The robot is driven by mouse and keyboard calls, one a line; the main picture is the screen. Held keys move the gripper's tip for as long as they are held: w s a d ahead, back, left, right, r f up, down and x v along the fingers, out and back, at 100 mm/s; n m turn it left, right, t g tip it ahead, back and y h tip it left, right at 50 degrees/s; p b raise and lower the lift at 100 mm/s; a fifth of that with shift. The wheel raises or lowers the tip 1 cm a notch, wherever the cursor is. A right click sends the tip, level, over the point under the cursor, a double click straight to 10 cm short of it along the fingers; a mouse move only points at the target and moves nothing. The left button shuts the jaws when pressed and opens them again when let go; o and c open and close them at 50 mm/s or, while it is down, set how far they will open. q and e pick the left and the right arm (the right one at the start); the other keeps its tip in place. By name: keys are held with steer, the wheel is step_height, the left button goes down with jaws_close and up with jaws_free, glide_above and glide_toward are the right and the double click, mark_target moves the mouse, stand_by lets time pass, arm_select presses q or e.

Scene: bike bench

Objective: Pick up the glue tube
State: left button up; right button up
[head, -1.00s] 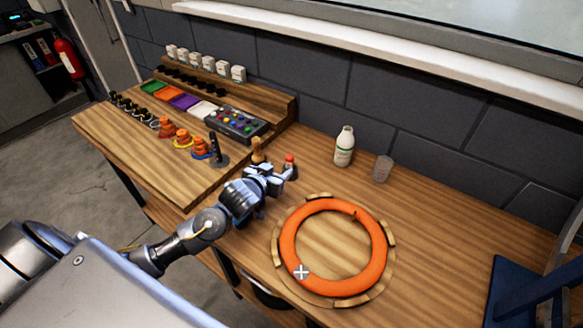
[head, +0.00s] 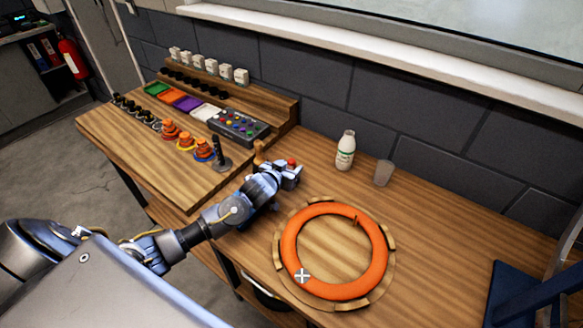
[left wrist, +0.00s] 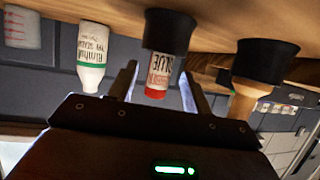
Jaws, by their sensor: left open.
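The glue tube is a small white and red tube with a red tip. In the left wrist view the glue tube (left wrist: 160,76) appears upside down, its other end at a black round base. In the head view only its red tip (head: 291,162) shows clearly above my gripper. My left gripper (head: 291,173) is open at the tube. In the left wrist view its two fingers (left wrist: 158,88) stand on either side of the tube, with visible gaps. My right gripper is in neither view.
A white bottle (head: 345,152) and a clear cup (head: 383,173) stand behind. A wooden-handled tool (head: 259,152) stands close on the left. An orange ring (head: 376,266) lies on a round wooden stand in front. A raised board (head: 150,150) with parts is at left.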

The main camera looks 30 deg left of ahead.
mark_target(294, 164)
arm_select(q)
steer(key=x, duration=0.3)
steer(key=shift+w+f+p, duration=0.1)
steer(key=shift+w+p, duration=0.2)
steer(key=shift+w, duration=0.05)
steer(key=shift+c, duration=0.4)
steer(key=c, duration=1)
